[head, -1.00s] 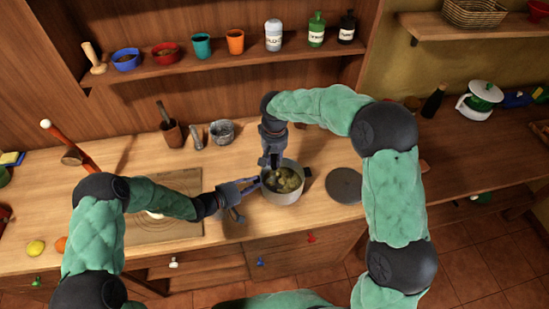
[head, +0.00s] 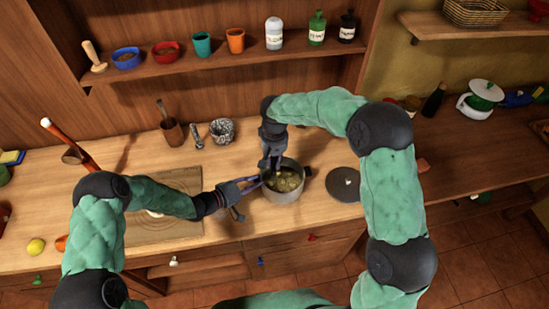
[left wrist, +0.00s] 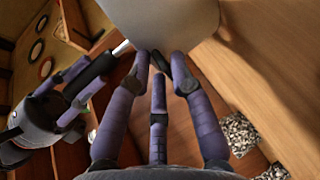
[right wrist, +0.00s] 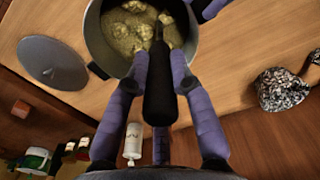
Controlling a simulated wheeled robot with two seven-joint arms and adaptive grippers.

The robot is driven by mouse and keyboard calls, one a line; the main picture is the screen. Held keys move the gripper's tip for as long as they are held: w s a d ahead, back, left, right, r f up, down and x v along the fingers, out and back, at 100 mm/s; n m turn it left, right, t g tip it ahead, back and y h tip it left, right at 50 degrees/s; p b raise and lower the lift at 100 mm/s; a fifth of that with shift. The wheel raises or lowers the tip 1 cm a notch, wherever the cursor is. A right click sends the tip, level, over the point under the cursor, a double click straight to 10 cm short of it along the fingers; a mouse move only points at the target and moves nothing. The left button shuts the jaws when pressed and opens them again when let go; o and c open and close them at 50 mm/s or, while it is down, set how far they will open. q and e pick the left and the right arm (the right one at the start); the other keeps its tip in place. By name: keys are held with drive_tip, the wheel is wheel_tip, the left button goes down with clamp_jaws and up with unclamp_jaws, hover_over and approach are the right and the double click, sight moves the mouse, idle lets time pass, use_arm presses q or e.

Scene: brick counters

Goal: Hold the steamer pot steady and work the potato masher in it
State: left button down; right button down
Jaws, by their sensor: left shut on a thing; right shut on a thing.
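The grey steamer pot (head: 284,193) stands on the wooden counter with lumpy yellow potatoes (right wrist: 138,28) inside. My left gripper (head: 256,184) is at the pot's left side, shut on its handle; the left wrist view shows the fingers (left wrist: 158,60) closing just below the pot wall (left wrist: 175,20). My right gripper (head: 272,160) is above the back left of the pot, shut on the black handle of the potato masher (right wrist: 158,85). The handle runs down into the pot in the right wrist view. The masher's head is hidden among the potatoes.
A round grey lid (head: 342,184) lies right of the pot. A cutting board (head: 160,230) lies on the left under my left arm. The counter directly in front of the pot is narrow.

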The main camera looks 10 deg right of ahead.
drive_tip(key=shift+f, duration=0.3)
drive_tip(key=shift+r, duration=1.05)
drive_tip(key=shift+f, duration=0.15)
drive_tip(key=shift+f, duration=0.9)
drive_tip(key=shift+r, duration=0.1)
